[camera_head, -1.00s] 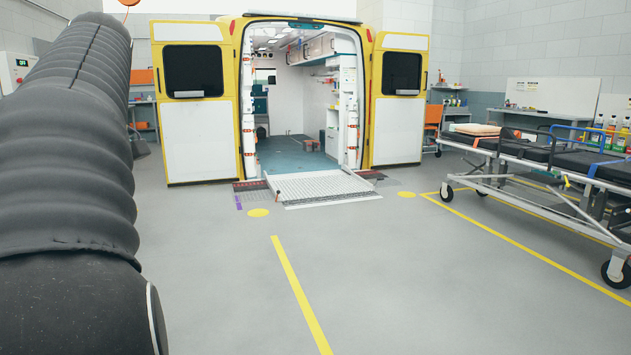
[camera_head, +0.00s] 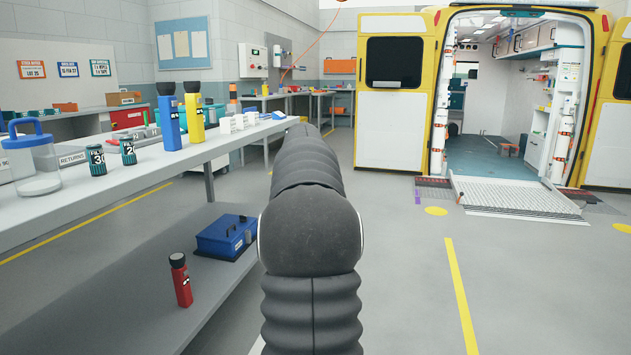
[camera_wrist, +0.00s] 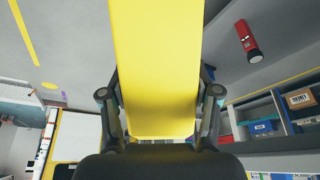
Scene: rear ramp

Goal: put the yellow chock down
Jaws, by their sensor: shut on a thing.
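In the wrist view the yellow chock (camera_wrist: 155,50) fills the upper middle as a broad flat yellow face. My gripper (camera_wrist: 160,88) is shut on it, with a finger on each side. The chock hides much of what lies beyond it. In the head view my arm's dark ribbed sleeve stands in the centre. It hides the gripper and the chock there. The wrist view does not show the chock touching any surface.
A long white workbench (camera_head: 110,175) runs along the left. It carries a blue torch (camera_head: 168,118), a yellow torch (camera_head: 194,115) and jars. Its lower shelf (camera_head: 130,295) holds a red torch (camera_head: 180,280) and a blue box (camera_head: 226,236). An ambulance ramp (camera_head: 510,193) lies right, with clear floor before it.

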